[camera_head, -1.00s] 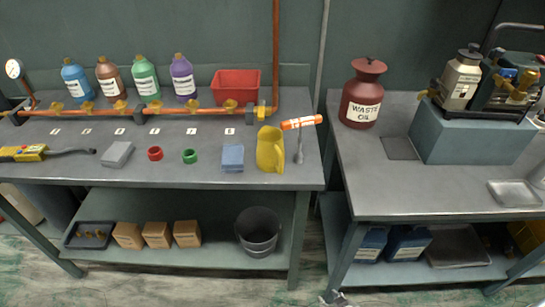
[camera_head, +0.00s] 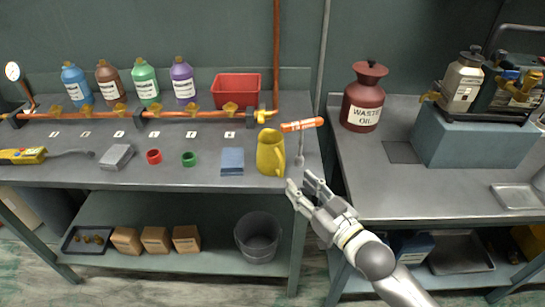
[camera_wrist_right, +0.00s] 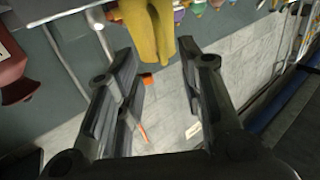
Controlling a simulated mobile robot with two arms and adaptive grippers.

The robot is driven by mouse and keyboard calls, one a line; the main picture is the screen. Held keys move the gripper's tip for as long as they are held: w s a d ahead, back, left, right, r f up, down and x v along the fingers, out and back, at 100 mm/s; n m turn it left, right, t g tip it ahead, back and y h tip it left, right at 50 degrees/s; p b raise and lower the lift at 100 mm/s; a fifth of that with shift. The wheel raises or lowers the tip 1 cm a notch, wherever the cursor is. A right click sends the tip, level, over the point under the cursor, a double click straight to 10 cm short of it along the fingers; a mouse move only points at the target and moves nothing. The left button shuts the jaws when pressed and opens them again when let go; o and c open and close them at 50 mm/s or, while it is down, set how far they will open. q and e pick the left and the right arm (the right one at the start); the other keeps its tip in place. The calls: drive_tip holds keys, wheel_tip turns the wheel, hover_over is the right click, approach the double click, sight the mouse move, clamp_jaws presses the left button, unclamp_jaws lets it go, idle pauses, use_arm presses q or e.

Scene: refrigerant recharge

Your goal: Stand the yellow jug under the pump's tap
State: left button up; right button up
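The yellow jug (camera_head: 270,153) stands upright on the left bench near its right end, its handle toward the right. My right gripper (camera_head: 302,184) is open and empty in front of the jug, to its lower right, at the bench's front edge. In the right wrist view the jug (camera_wrist_right: 148,30) shows beyond the open fingers (camera_wrist_right: 158,75), apart from them. The pump (camera_head: 508,78) stands on a blue-grey block (camera_head: 470,135) on the right bench. A small tap (camera_head: 432,96) juts from its left side, above a dark square plate (camera_head: 402,152). My left gripper is not in view.
An orange-handled tool (camera_head: 301,125) lies just right of the jug, and a blue block (camera_head: 232,160) just left. The waste oil can (camera_head: 364,98) stands at the right bench's back left. A gap separates the benches. A metal tray (camera_head: 516,196) lies on the right.

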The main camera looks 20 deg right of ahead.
sight(282, 174)
drive_tip(key=x, duration=0.5)
drive_tip(key=p+x, duration=0.1)
drive_tip(key=x, duration=0.2)
drive_tip(key=shift+w+a+f, duration=0.2)
drive_tip(key=shift+w+f, duration=0.1)
drive_tip(key=shift+f, duration=0.05)
clamp_jaws()
